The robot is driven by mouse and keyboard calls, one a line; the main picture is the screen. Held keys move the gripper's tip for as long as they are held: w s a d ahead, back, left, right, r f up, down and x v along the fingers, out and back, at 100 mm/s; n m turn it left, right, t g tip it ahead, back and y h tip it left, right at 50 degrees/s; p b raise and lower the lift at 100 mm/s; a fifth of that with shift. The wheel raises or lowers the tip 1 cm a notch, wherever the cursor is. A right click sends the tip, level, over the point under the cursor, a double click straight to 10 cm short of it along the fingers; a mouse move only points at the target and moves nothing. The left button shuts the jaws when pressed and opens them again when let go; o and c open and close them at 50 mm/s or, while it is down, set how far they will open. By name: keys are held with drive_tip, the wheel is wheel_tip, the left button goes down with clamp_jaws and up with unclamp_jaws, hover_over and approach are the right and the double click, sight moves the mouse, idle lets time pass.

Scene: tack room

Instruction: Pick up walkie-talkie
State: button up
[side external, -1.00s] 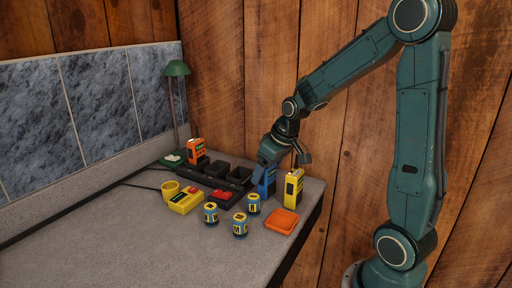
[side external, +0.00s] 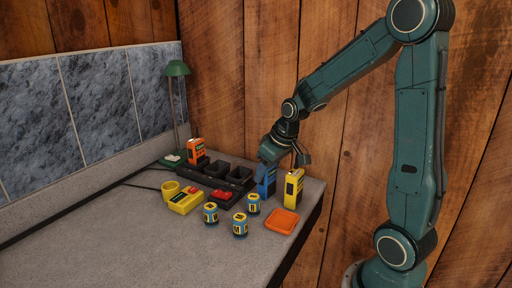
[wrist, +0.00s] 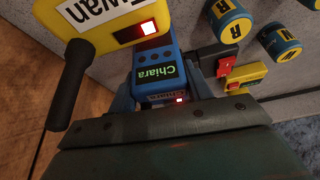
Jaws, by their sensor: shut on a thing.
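A blue walkie-talkie (side external: 267,187) stands upright near the right edge of the counter. In the wrist view it is the blue handset (wrist: 158,72) with a green "Chiara" display and a small red light. My gripper (side external: 268,164) reaches down over it and is shut on it, with a finger on each side in the wrist view (wrist: 162,92). I cannot tell whether its base is off the counter. A yellow walkie-talkie (side external: 293,188) stands just to its right; its label ends in "wan" in the wrist view (wrist: 100,22). An orange walkie-talkie (side external: 196,150) stands at the back.
A black slotted rack (side external: 240,174) lies behind. Blue-and-yellow cylinders (side external: 240,226), a yellow box (side external: 185,201), a yellow cup (side external: 170,189), a black-and-red item (side external: 222,197) and an orange tray (side external: 282,221) are nearby. A green lamp (side external: 177,70) stands behind. The front-left counter is clear.

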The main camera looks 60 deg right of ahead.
drive_tip(key=shift+r, duration=0.1)
wheel_tip(320, 180, up, 20)
idle(0.9)
drive_tip(key=shift+w, duration=0.1)
idle(0.5)
drive_tip(key=w+f, duration=0.6)
drive_tip(key=w, duration=0.3)
drive_tip(key=w+f+n, duration=0.1)
drive_tip(key=w+f, duration=0.5)
drive_tip(key=w, duration=0.2)
drive_tip(key=shift+w+d+y, duration=0.25)
drive_tip(key=shift+w+y, duration=0.05)
drive_tip(key=shift+w, duration=0.05)
drive_tip(key=shift+f, duration=0.1)
drive_tip(key=shift+f, duration=2.75)
drive_tip(key=shift+f, duration=0.6)
